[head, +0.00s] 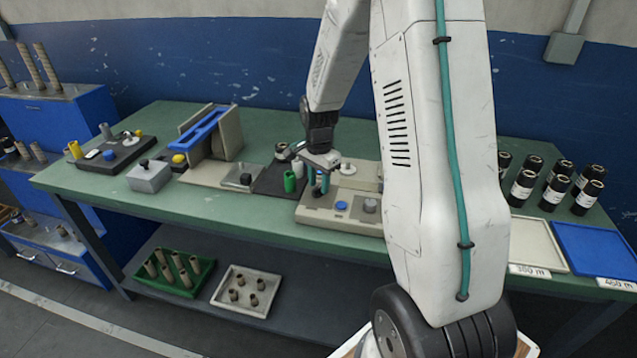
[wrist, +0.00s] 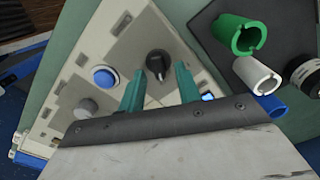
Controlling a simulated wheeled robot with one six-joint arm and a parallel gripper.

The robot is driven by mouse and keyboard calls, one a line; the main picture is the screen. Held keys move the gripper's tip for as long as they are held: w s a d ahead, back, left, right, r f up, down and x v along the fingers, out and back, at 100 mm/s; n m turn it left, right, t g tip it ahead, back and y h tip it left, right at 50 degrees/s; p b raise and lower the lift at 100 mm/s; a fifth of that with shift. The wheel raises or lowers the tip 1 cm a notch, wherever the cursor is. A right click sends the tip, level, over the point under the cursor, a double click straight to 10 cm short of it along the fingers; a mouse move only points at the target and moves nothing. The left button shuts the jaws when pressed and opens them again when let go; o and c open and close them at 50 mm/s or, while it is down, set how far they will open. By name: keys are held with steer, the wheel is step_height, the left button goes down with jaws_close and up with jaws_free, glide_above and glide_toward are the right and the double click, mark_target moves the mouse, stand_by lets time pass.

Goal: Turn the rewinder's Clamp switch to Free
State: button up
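The rewinder (head: 330,216) is a beige box on the green bench; its sloped top panel (wrist: 128,50) fills the wrist view's upper left. A black knob switch (wrist: 157,61) with a white pointer mark stands on a grey plate there; I take it as the Clamp switch, but the labels are unreadable. My gripper (wrist: 161,76) has two teal fingers, open and apart, with the knob between and just beyond the tips in the picture. I cannot tell if they touch it. In the head view my gripper (head: 320,184) hangs over the rewinder and the knob is hidden.
A blue button (wrist: 104,77) and a grey knob (wrist: 85,108) sit on the same panel. Green (wrist: 240,34) and white (wrist: 257,74) tubes stand close at the right. Black rolls (head: 556,192) and a white tray (head: 530,240) are on the bench's right.

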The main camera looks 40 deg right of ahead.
steer(key=shift+f, duration=0.3)
steer(key=shift+c, duration=0.3)
jaws_close()
